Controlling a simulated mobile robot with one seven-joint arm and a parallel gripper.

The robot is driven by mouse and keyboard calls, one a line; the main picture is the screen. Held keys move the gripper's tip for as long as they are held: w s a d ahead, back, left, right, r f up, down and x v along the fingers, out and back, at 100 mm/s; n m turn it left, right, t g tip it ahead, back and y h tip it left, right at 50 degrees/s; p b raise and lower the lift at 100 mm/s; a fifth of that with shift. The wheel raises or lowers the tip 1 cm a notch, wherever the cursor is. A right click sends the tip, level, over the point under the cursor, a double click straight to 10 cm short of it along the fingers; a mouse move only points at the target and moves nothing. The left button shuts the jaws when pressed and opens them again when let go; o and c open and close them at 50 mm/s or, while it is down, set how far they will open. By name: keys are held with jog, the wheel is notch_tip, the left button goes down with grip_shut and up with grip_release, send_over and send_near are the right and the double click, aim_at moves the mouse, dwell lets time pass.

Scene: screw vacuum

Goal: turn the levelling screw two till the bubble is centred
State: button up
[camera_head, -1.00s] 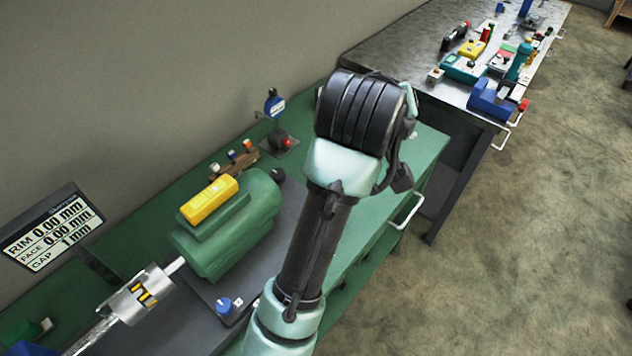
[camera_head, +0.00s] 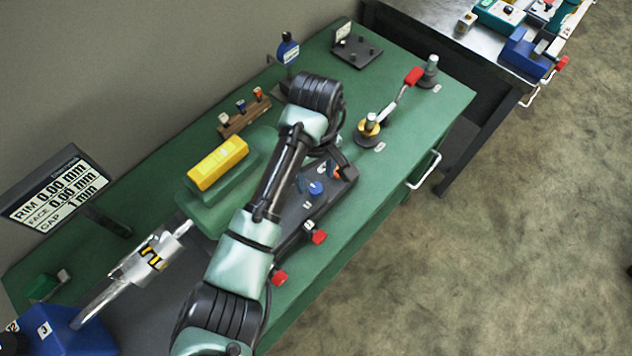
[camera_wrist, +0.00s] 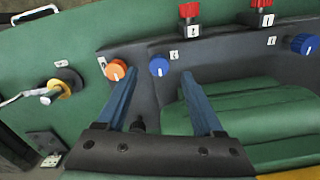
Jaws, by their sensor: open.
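My gripper (camera_wrist: 162,78) is open and empty; in the wrist view its two blue fingers point at a dark plate beside the green motor (camera_wrist: 250,120). A blue knob (camera_wrist: 159,66) lies beyond and between the fingertips, with no visible contact. An orange knob (camera_wrist: 116,69) sits just left of the left fingertip. Two red-topped screws, one (camera_wrist: 190,10) above the right finger and one (camera_wrist: 262,4) further right, have small number tags; the left tag looks like 2. No bubble can be made out. The head view also shows the red screws (camera_head: 319,237) and (camera_head: 279,278).
A yellow box (camera_head: 217,163) sits on the motor. A yellow-collared stand with a red-ended lever (camera_head: 368,126) is on the green bench (camera_head: 440,95) to the right. Another bench stands beyond.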

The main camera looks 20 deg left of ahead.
aim_at(316, 188)
jog(key=shift+f, duration=2.05)
grip_shut()
